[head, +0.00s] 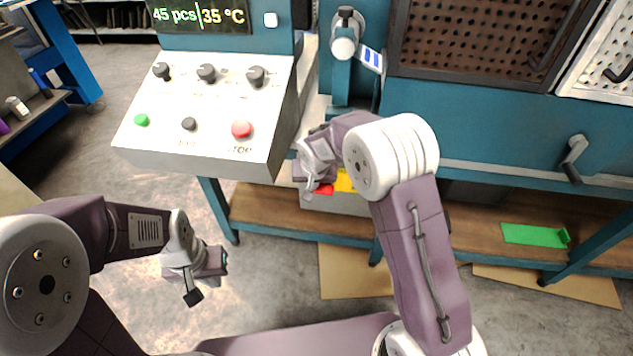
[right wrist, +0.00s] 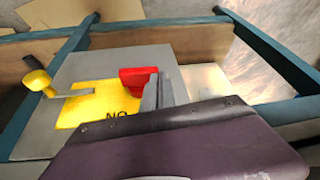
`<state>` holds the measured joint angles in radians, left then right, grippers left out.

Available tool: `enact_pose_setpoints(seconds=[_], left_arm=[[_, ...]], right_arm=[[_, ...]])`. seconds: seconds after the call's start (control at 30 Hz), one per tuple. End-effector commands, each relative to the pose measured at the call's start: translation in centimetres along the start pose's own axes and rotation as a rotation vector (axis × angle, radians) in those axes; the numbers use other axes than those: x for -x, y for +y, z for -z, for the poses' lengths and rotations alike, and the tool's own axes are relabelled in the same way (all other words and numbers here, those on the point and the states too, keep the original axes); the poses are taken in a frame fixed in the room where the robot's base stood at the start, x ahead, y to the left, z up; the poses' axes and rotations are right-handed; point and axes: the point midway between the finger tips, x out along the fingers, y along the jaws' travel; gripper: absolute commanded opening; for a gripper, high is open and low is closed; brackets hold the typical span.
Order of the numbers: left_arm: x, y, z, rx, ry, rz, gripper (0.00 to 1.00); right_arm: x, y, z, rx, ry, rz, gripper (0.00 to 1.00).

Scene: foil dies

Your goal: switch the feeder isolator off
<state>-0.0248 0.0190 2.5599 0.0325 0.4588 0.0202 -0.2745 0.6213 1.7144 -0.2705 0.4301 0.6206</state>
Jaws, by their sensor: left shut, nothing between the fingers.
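The feeder isolator is a grey box (head: 335,205) low under the machine, with a yellow plate (right wrist: 85,98) on its face. A red handle (right wrist: 138,78) stands on the plate, and letters reading like "NO" in the right wrist view are partly hidden below it. The red handle also shows in the head view (head: 323,189). My right gripper (right wrist: 163,92) is at the isolator, its two grey fingers close together just right of the red handle; I cannot tell whether they touch it. My left gripper (head: 194,297) is shut and empty over the floor at lower left.
A yellow knob on a lever (right wrist: 38,82) sits left of the plate in the right wrist view. Above are the control panel (head: 215,110) with knobs and buttons, and the blue machine front (head: 470,125). A green part (head: 535,234) lies on the wooden shelf.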

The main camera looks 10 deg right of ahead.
Motion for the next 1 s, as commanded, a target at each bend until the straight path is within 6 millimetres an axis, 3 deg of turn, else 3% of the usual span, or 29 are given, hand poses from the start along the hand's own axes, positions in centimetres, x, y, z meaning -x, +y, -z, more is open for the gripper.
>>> enact_pose_setpoints(seconds=[1.0], left_arm=[[-0.2,0.0,0.0,0.000,0.000,0.000,0.00]], right_arm=[[-1.4,-0.9,-0.8,-0.001,-0.010,-0.001,0.00]])
